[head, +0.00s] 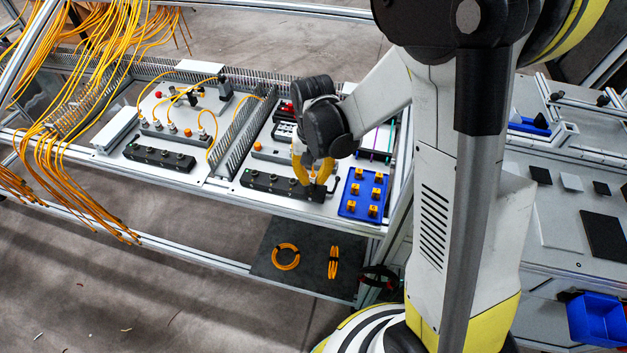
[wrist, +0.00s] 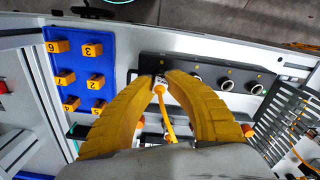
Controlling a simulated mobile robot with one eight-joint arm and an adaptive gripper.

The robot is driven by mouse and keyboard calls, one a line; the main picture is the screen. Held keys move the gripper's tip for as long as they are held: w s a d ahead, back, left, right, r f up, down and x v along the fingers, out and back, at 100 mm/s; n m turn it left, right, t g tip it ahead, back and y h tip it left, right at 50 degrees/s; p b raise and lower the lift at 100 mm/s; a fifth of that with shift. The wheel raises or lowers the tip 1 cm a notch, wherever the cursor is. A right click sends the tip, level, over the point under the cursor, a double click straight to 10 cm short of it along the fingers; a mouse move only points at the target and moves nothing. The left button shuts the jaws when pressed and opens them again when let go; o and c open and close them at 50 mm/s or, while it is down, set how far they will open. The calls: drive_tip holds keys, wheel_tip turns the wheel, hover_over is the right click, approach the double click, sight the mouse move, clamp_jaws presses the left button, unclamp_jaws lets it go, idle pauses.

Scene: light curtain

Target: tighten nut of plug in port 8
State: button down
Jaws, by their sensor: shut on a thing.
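My gripper (wrist: 161,77) has two curved yellow fingers. Its tips are shut on the nut end of a plug (wrist: 159,88) with an orange cable, at the black port block (wrist: 200,66). The fingers hide most of the nut and the port there, so I cannot tell how fully the plug is seated. Several more round ports show along the block beside the right finger. In the head view my gripper (head: 315,186) points down at the right end of the right-hand port block (head: 262,183). Port numbers are not readable.
A blue tray (head: 346,207) with numbered orange caps stands close beside the block. A second black port block (head: 158,156) lies left, with cabled plugs (head: 172,128) behind it. A slotted cable duct (head: 236,138) divides the panels. Orange cable coils (head: 286,257) lie on a lower shelf.

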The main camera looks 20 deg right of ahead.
drive_tip(key=m+b, duration=0.1)
drive_tip(key=m, duration=0.4)
drive_tip(key=shift+f+m, duration=0.15)
drive_tip(key=shift+m, duration=0.15)
drive_tip(key=m, duration=0.4)
drive_tip(key=c, duration=1.3)
unclamp_jaws()
drive_tip(key=shift+c, duration=0.2)
drive_tip(key=shift+r+p, duration=2.5)
drive_tip(key=shift+r, duration=1.1)
drive_tip(key=shift+c, duration=0.2)
